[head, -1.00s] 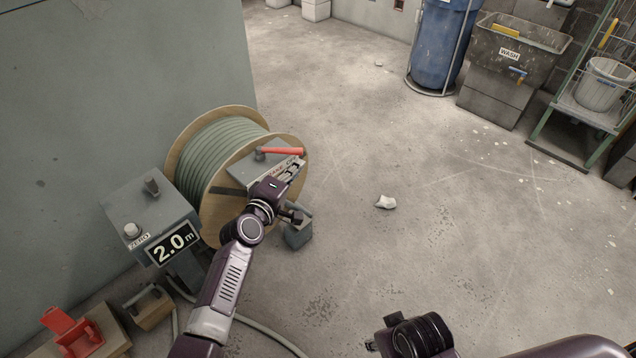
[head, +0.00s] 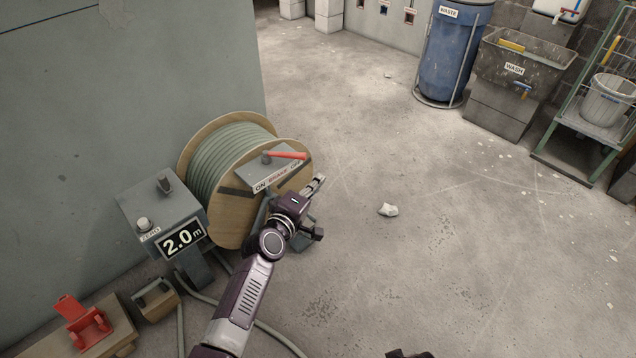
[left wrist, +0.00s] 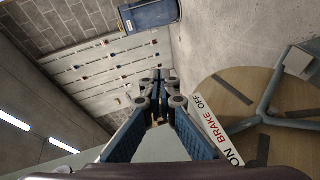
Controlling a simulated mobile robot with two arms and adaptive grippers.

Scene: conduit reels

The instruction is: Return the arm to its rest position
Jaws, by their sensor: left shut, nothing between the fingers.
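My left gripper (head: 319,184) is shut and empty in the head view. It stands in front of the cable reel (head: 232,212), just right of and below the brake box (head: 277,176), apart from the red brake lever (head: 289,155). That lever points right, toward the OFF end of the ON BRAKE OFF label. In the left wrist view, the fingers (left wrist: 158,82) are together, with the label (left wrist: 218,135) and reel face (left wrist: 235,95) to their right. Only a dark bit of my right arm shows at the head view's bottom edge; its gripper is out of view.
A grey meter box (head: 160,207) reading 2.0 m stands left of the reel. A red clamp (head: 82,325) sits on a wooden block at lower left. A pale scrap (head: 388,210) lies on the open floor.

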